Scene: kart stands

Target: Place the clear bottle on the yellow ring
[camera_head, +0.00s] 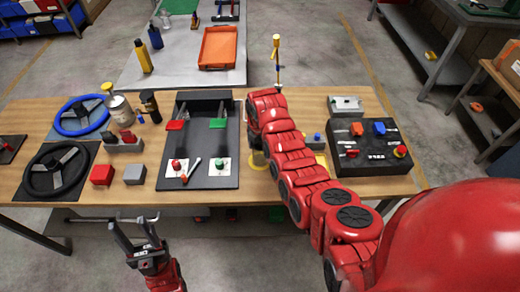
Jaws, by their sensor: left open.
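A pale, see-through-looking container (120,108) stands at the back left of the wooden table, beside the blue steering wheel; it may be the clear bottle, but I cannot be sure. My left gripper (133,219) is in front of the table's near edge, fingers apart and empty. My right arm reaches over the table from the lower right; its gripper is hidden behind the arm.
A blue steering wheel (82,116) and a black one (57,169) lie at left. A dark pedal board (205,180) fills the middle; a black switch box (370,160) sits at right. A rear table holds an orange tray (218,48) and a yellow bottle (143,56).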

